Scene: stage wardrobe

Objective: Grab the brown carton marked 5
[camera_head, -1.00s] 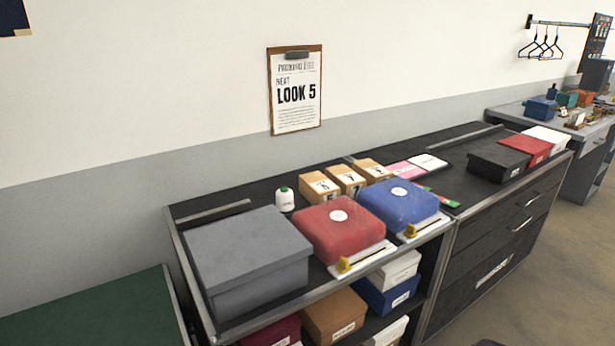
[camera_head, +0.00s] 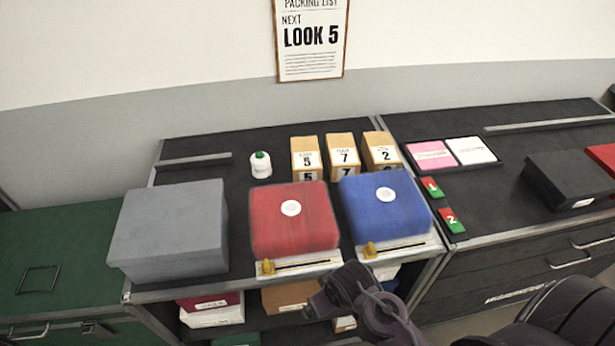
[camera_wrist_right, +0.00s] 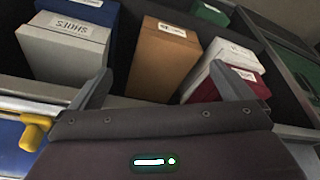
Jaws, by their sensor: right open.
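The brown carton marked 5 (camera_head: 304,146) stands upright at the back of the dark counter, leftmost of three similar cartons. The carton marked 7 (camera_head: 342,142) is just right of it, then the carton marked 2 (camera_head: 382,140). My right gripper (camera_head: 322,300) is low in front of the counter's front edge, well apart from the carton. In the right wrist view, its open, empty fingers (camera_wrist_right: 164,88) face the shelf below the counter. Carton 5 does not show in that view. My left gripper is not in view.
A red case (camera_head: 290,232) and a blue case (camera_head: 386,218) stand in front of the cartons. Boxes fill the shelf below, including a brown box (camera_wrist_right: 160,62) and a grey SHOES box (camera_wrist_right: 65,50).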

